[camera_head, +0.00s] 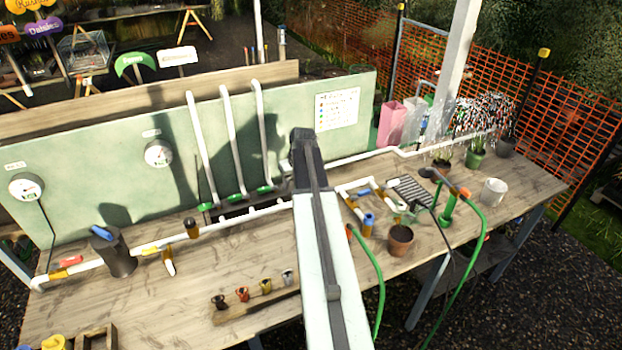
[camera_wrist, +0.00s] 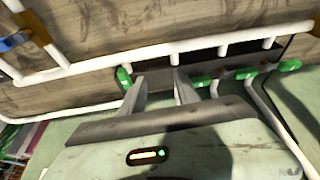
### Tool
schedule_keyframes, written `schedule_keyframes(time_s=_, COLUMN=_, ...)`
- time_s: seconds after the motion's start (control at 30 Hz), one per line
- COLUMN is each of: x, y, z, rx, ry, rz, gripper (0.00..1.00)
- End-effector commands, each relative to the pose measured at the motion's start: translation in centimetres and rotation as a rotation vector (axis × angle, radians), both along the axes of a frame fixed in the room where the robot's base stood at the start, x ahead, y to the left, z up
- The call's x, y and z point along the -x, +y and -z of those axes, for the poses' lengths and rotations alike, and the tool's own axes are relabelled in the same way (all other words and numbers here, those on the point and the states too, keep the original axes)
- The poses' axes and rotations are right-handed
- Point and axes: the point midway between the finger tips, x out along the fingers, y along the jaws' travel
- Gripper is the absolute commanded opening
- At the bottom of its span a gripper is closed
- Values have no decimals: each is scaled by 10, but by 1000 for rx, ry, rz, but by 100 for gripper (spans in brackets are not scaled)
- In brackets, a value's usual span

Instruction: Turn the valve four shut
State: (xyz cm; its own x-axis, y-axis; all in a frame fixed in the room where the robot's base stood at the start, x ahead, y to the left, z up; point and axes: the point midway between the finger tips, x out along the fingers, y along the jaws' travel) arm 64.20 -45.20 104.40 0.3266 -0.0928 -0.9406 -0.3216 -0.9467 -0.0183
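Green valve handles sit in a row on white pipes along the foot of the green back panel. In the head view I see three, left (camera_head: 205,207), middle (camera_head: 243,197) and right (camera_head: 264,189). My arm hides the bench to their right. In the wrist view several show: one at the left (camera_wrist: 123,77), turned differently from the others, and more to the right (camera_wrist: 200,82), (camera_wrist: 245,73), (camera_wrist: 290,65). No number is readable on them. My gripper (camera_wrist: 160,86) is open, its fingers apart and empty, between the leftmost handle and the handle right of it. I cannot tell whether it touches either.
White pipes (camera_head: 228,150) rise in front of the panel (camera_head: 120,180). A white pipe with coloured fittings runs along the bench. A dark cylinder (camera_head: 118,258), a brown pot (camera_head: 401,240) and green hoses (camera_head: 372,275) stand or lie on it. Bare wood (camera_head: 190,300) shows front left.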

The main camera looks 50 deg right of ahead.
Motion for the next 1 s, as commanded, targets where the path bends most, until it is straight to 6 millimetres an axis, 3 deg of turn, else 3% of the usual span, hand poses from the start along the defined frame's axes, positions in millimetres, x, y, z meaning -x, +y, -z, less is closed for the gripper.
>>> schedule_keyframes(time_s=0.03, x=8, y=-34, z=-7, rx=12, ry=-15, rz=27, gripper=38)
schedule_keyframes(time_s=0.1, x=18, y=-61, z=-9, rx=25, ry=-30, rz=45, gripper=38)
schedule_keyframes(time_s=0.2, x=25, y=-76, z=-10, rx=33, ry=-39, rz=54, gripper=38)
schedule_keyframes(time_s=0.47, x=21, y=-77, z=4, rx=34, ry=-39, rz=55, gripper=38)
schedule_keyframes(time_s=0.8, x=1, y=-85, z=59, rx=33, ry=-38, rz=54, gripper=38)
schedule_keyframes(time_s=1.0, x=-3, y=-86, z=64, rx=33, ry=-37, rz=56, gripper=38)
